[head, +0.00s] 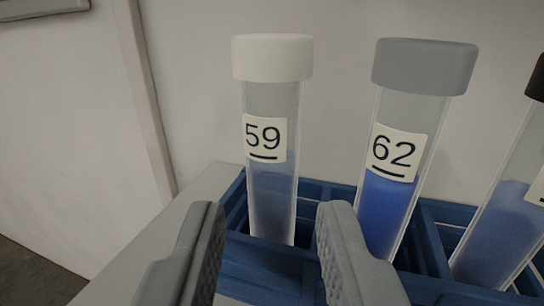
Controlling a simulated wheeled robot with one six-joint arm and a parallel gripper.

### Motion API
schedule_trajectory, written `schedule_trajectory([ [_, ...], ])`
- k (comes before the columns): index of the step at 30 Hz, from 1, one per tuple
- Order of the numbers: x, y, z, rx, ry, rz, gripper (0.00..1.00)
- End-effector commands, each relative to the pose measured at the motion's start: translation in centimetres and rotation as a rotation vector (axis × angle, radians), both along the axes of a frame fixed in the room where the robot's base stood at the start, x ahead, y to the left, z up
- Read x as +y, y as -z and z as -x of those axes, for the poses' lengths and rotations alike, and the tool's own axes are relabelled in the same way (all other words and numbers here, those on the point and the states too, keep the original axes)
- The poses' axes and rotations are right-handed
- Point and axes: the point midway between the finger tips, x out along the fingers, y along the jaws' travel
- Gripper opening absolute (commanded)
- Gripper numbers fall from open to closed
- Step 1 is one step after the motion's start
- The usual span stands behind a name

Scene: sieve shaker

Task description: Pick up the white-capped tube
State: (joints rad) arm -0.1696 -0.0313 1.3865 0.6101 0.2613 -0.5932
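The white-capped tube (271,165) stands upright in the left part of a blue rack (262,262). It has a label reading 59 and blue-grey contents. My gripper (268,222) is open, with one grey finger at the lower left of the tube and the other at its lower right. The fingertips are level with the tube's lower part in the picture. I cannot tell whether the tube is between the fingers or just beyond them. No contact shows. The tube's bottom is hidden in the rack.
A grey-capped tube (413,145) labelled 62 stands close on the right, partly behind my right finger. A dark-capped tube (500,225) is cut off at the right edge. A pale wall (205,110) stands behind the rack. A light grey ledge (180,225) lies left of the rack.

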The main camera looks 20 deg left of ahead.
Motion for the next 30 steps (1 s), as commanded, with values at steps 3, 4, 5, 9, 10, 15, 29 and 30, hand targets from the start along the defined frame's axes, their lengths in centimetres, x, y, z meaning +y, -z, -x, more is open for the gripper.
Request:
schedule_trajectory([
  [3, 0.1, 0.0, -0.3, 0.000, 0.000, 0.000, 0.30],
  [4, 0.1, 0.0, -0.4, 0.000, 0.000, 0.000, 0.30],
  [5, 0.2, 0.1, -0.6, 0.000, 0.000, 0.001, 0.30],
  [9, 0.6, 0.2, -1.9, 0.001, 0.000, 0.001, 0.30],
  [10, 0.7, 0.3, -2.3, 0.000, 0.000, 0.002, 0.30],
  [15, 1.3, 0.3, -4.3, 0.000, 0.000, 0.000, 0.30],
  [29, 1.6, 0.3, -5.0, 0.000, 0.000, 0.001, 0.07],
  [30, 1.6, 0.3, -5.0, 0.000, 0.000, 0.001, 0.00],
])
